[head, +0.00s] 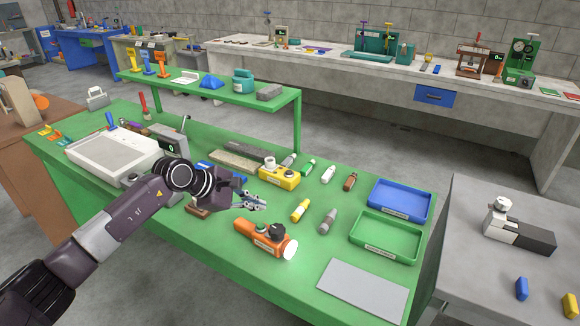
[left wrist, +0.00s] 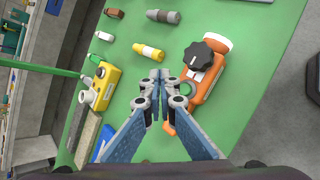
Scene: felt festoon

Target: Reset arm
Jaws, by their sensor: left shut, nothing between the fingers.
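My left gripper (head: 262,204) reaches in from the left above the green workbench (head: 225,255). In the left wrist view its fingers (left wrist: 158,80) are together with nothing between them. An orange tool with a black knob (head: 266,240) lies on the bench just in front of the gripper; it also shows right of the fingers in the left wrist view (left wrist: 204,78). A yellow bottle (head: 300,210) lies to the right of the fingertips. A yellow box-shaped device (head: 279,176) stands behind them. My right gripper is in neither view.
A blue tray (head: 400,215) and a green tray (head: 386,256) sit at the bench's right, with a grey plate (head: 363,291) in front. A white-topped device (head: 110,153) stands at the left. A raised green shelf (head: 215,92) runs along the back. Several small bottles lie mid-bench.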

